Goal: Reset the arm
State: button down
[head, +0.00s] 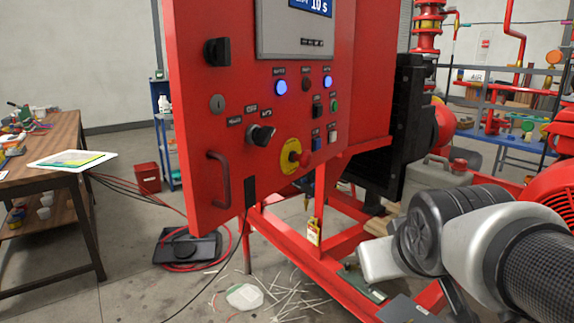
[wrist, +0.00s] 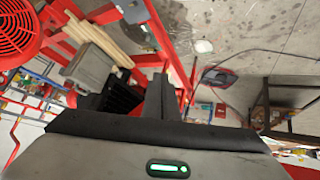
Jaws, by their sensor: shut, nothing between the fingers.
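My arm reaches in from the lower right of the head view, with its white and dark links bent in front of the skid. I cannot make out the fingers of my gripper there. In the wrist view, my gripper (wrist: 162,97) shows from behind, with a dark palm edge and a green light on its housing. Its fingers are together at the middle, with nothing held between them. The red control cabinet (head: 350,70) stands upright in the middle of the head view, left of my arm. It carries a dark rotary switch, blue-lit buttons and a red-and-yellow emergency stop (head: 293,157).
Red frame bars (head: 275,235) and a dark finned block (head: 405,120) stand close to my arm. A red fan guard (wrist: 15,35) shows in the wrist view. A wooden table (head: 45,185) is at left. White strips (head: 290,297) litter the floor. Floor between table and cabinet holds cables.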

jog(key=s+a+f+m+g+y+p, duration=0.1)
jog(key=s+a+m+g+p, duration=0.15)
jog(key=s, duration=0.75)
notch_tip(320, 180, up, 24)
jog(key=p, duration=2.4)
jog(key=shift+w+n, duration=0.3)
jog(key=shift+n, duration=0.15)
jog(key=shift+g, duration=0.25)
